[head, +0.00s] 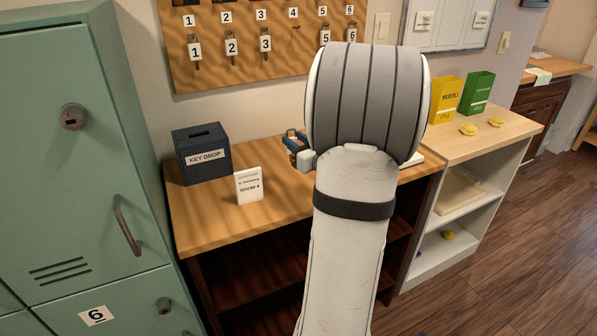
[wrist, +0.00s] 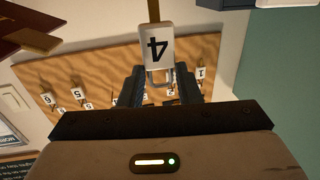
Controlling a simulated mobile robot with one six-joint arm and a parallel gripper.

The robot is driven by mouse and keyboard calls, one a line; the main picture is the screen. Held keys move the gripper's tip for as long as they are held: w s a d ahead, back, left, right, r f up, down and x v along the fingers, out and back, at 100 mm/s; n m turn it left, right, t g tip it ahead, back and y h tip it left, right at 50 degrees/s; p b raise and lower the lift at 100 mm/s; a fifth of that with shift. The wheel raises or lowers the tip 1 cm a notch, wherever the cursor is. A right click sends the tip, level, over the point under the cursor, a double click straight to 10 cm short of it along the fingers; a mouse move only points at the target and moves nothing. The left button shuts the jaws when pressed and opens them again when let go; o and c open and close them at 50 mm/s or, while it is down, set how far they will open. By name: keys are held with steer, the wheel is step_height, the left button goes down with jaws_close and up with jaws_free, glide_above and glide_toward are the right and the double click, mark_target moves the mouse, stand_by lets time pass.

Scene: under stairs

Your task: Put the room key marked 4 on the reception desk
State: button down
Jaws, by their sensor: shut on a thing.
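The room key marked 4 (wrist: 158,48) shows upside down in the wrist view, with a white tag and a brass-coloured shaft. My gripper (wrist: 162,78) is shut on it at the tag's ring end. In the head view my gripper (head: 295,145) is over the back of the wooden reception desk (head: 215,228), partly hidden by my arm. I cannot make out the key there, nor whether it touches the desk. A small white card reading ROOM 4 (head: 249,186) stands on the desk.
A dark KEY DROP box (head: 202,154) stands at the desk's back left. The key board (head: 215,70) hangs above; its hook 4 is empty. A green locker (head: 80,150) is at left. Cartons (head: 446,100) stand on the right shelf unit. The desk's front left is clear.

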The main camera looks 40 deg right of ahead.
step_height(320, 180, down, 8)
steer(key=shift+r, duration=0.1)
stand_by(0.4)
steer(key=c, duration=1)
jaws_free()
steer(key=shift+b, duration=0.3)
steer(key=shift+c, duration=0.2)
